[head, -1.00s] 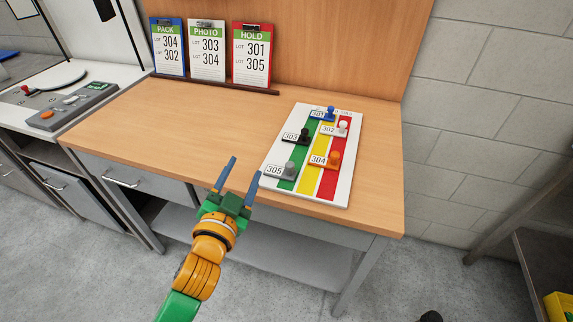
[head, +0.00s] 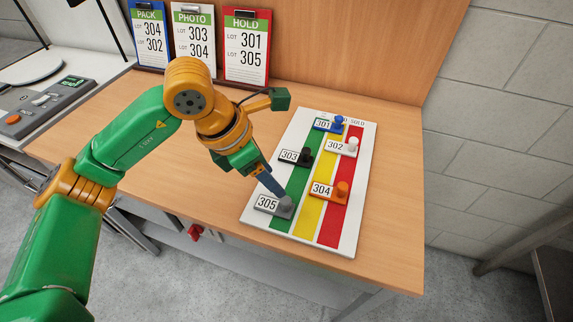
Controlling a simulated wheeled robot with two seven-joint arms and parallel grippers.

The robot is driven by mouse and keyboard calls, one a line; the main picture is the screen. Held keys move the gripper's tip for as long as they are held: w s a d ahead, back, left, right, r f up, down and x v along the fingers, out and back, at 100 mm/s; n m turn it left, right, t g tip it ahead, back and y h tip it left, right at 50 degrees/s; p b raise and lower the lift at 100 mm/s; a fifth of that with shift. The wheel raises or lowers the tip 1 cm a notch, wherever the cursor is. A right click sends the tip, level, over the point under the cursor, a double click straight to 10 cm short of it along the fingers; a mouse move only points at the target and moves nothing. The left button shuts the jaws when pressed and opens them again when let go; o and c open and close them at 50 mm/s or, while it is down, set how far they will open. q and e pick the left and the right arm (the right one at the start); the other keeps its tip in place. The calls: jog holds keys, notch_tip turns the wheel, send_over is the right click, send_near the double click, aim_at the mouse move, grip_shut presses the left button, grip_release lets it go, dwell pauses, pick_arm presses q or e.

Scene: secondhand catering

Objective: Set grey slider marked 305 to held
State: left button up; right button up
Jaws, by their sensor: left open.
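The grey slider marked 305 (head: 268,205) sits at the lower left of the white board (head: 258,223), its round grey knob (head: 287,202) over the green stripe (head: 283,224). A yellow stripe (head: 308,219) and a red stripe (head: 331,228) lie to its right. The small print above the red stripe seems to read SOLD. My left gripper (head: 275,186) is open and points down at the knob from the upper left. One blue finger shows, its tip at the knob; the other is hidden. I cannot tell whether it touches. My right gripper is not in view.
Other sliders share the board: blue 301 (head: 323,126), white 302 (head: 337,147), black 303 (head: 290,157) and orange 304 (head: 324,191). A HOLD card (head: 247,48) listing 301 and 305 stands behind. The tabletop (head: 388,215) right of the board is clear.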

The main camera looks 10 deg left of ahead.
aim_at(285, 200)
pick_arm(q)
jog(key=f, duration=0.1)
jog(key=s+d+f+p, duration=0.1)
jog(key=d+f, duration=0.1)
jog(key=f, duration=0.1)
jog(key=shift+s+p, duration=0.25)
jog(key=shift+p, duration=0.05)
jog(key=shift+w+d+f, duration=0.1)
jog(key=shift+w+f, duration=0.35)
jog(key=shift+f, duration=0.4)
jog(key=shift+w+f, duration=0.1)
jog(key=shift+w, duration=0.15)
jog(key=shift+s, duration=0.2)
grip_shut()
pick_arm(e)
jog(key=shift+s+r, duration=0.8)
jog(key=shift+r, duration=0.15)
